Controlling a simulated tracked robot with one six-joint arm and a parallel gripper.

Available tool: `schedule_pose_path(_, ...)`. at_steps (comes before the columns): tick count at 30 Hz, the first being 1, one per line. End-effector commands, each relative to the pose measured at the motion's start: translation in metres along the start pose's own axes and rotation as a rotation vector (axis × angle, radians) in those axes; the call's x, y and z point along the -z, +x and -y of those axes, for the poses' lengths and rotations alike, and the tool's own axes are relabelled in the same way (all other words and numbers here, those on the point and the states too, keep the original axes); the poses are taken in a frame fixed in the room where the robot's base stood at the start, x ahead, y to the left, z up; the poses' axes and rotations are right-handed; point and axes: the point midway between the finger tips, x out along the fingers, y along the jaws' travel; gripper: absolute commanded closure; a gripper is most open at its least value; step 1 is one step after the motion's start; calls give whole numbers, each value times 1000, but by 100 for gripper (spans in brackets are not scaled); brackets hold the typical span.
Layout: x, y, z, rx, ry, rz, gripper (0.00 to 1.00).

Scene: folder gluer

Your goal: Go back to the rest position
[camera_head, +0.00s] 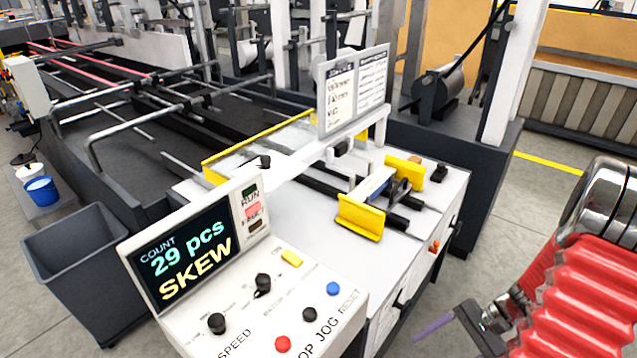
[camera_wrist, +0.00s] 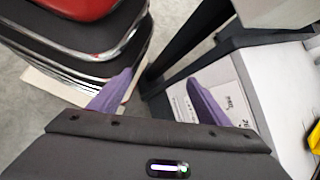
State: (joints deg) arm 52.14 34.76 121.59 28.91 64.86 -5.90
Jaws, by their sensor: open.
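My gripper (camera_head: 436,326) is at the lower right in the head view, beside the red-sleeved arm and apart from the machine. One purple finger shows there. In the wrist view my gripper (camera_wrist: 158,90) has its two purple fingers spread wide with nothing between them. The folder gluer's control panel (camera_head: 268,318) is left of the gripper in the head view. Its display (camera_head: 187,254) reads "COUNT 29 pcs SKEW". The panel has black knobs, red and blue buttons and a yellow switch.
A white table (camera_head: 330,232) with yellow guides (camera_head: 361,217) stands behind the panel. A sign board (camera_head: 353,88) rises above it. A grey bin (camera_head: 85,262) and a blue cup (camera_head: 40,189) are at the left. Grey floor (camera_head: 500,235) is clear between the machine and my arm.

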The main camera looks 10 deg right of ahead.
Motion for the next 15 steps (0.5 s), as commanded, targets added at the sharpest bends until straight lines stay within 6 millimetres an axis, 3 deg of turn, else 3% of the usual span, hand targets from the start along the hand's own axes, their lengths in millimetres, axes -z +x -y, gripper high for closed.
schedule_pose_path(15,-55,-31,31,-260,-246,-233,29)
